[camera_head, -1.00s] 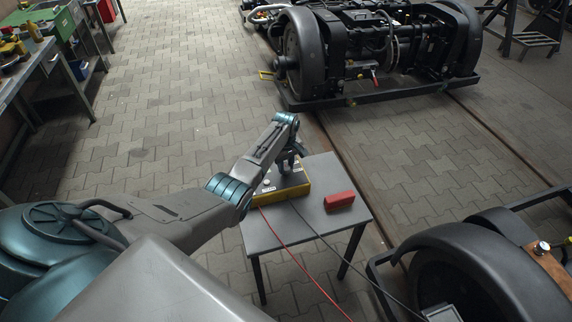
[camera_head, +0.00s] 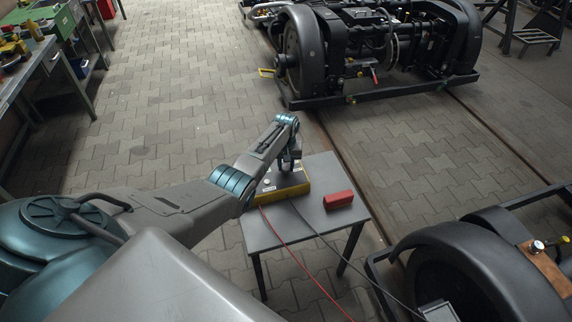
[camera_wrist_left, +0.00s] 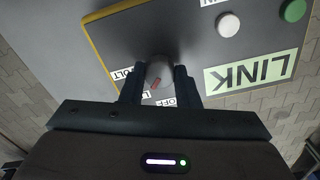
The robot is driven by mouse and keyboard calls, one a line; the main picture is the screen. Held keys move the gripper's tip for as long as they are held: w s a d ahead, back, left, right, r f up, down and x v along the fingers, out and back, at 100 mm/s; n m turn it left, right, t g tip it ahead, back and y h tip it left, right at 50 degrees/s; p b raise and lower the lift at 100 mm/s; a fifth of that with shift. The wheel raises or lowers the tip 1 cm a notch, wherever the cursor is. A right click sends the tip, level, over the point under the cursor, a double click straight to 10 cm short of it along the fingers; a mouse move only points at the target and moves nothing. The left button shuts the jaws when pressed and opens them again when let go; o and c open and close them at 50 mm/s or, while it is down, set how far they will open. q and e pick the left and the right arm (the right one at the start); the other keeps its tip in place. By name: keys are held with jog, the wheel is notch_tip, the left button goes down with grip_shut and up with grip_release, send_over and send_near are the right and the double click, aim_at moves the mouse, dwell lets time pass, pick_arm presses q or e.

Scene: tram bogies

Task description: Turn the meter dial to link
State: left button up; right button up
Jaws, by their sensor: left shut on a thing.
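The yellow-edged meter (camera_head: 284,184) stands on the small grey table, partly covered by my left arm. In the left wrist view its dark top panel (camera_wrist_left: 205,40) shows upside-down labels. The dial (camera_wrist_left: 158,70) is a grey knob with a red mark, and my left gripper (camera_wrist_left: 160,82) is shut on it, one finger on each side. The red mark points down and left in that view, near the OFF label (camera_wrist_left: 166,103) and a partly hidden VOLT label (camera_wrist_left: 122,75). The LINK label (camera_wrist_left: 252,71) is to the right. My left gripper (camera_head: 289,166) also shows over the meter in the head view.
A red block (camera_head: 338,200) lies on the grey table (camera_head: 272,234), right of the meter. Red and black leads run from the meter over the table's front edge. A white button (camera_wrist_left: 228,24) and a green one (camera_wrist_left: 292,10) are on the panel. Bogies (camera_head: 370,50) stand behind.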

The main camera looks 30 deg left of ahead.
aim_at(286, 167)
pick_arm(q)
jog(key=shift+r, duration=0.1)
dwell(0.4)
jog(key=o, duration=1)
jog(key=shift+c, duration=0.2)
jog(key=shift+w+r, duration=0.1)
jog(key=shift+r, duration=0.35)
notch_tip(286, 167, up, 10)
jog(key=shift+f, duration=0.1)
